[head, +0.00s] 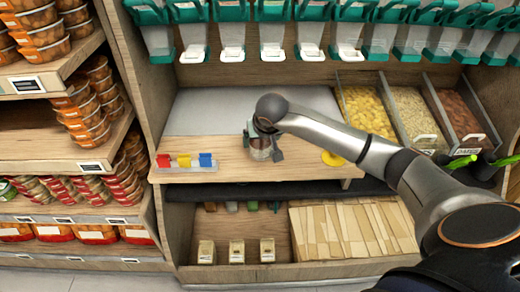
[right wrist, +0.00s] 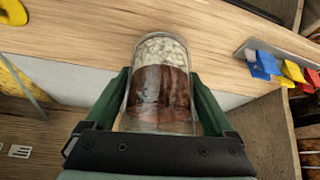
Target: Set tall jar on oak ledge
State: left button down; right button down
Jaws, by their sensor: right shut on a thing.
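The tall jar (right wrist: 160,88) is clear glass with a pale, beady layer at one end and reddish-brown contents in the rest. My right gripper (right wrist: 158,100) is shut on it, with a green finger on each side. In the head view the right gripper (head: 263,150) and the jar (head: 261,143) are over the front part of the oak ledge (head: 218,148), partly covered by my wrist. The ledge also shows behind the jar in the right wrist view (right wrist: 85,30). I cannot tell whether the jar touches the ledge. My left gripper is out of view.
A rack with red, yellow and blue clips (head: 187,161) sits at the ledge's left front. A yellow round piece (head: 333,158) lies at the right. Food bins (head: 368,110) stand further right, and dispensers (head: 231,35) hang above. The ledge between rack and jar is clear.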

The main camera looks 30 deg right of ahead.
aim_at(260, 150)
jog(key=shift+w+d+f, duration=0.15)
jog(key=shift+w+f, duration=0.15)
jog(key=shift+w, duration=0.05)
jog(key=shift+w+f, duration=0.15)
jog(key=shift+f, duration=1.55)
jog(key=shift+f+b, duration=0.2)
jog(key=shift+b, duration=0.15)
grip_release()
